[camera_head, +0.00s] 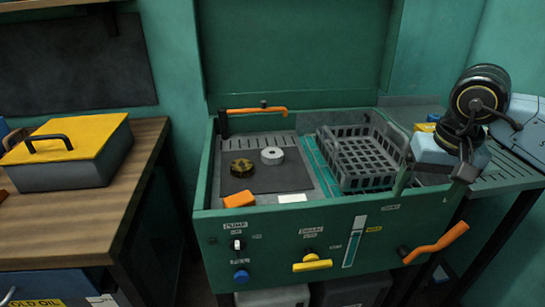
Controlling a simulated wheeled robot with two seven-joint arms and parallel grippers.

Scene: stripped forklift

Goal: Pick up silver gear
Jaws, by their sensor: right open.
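The silver gear (272,155) is a small pale ring with a dark centre hole. It lies flat on the dark mat (285,180) in the left part of the open green washing station. A brown, dirty-looking gear (242,167) lies just left of it, apart from it. My right gripper (462,170) is at the station's right side, beyond the grey basket and well away from the silver gear. It is open; its fingers are small and dark here, and I see nothing held. My left gripper is not in view.
A grey wire basket (360,178) stands in the station's right part. An orange block (239,199) and a white piece (292,198) lie near the front rim. An orange-handled bar (257,111) spans the back left. A yellow-lidded box (70,150) sits on the wooden bench (100,215).

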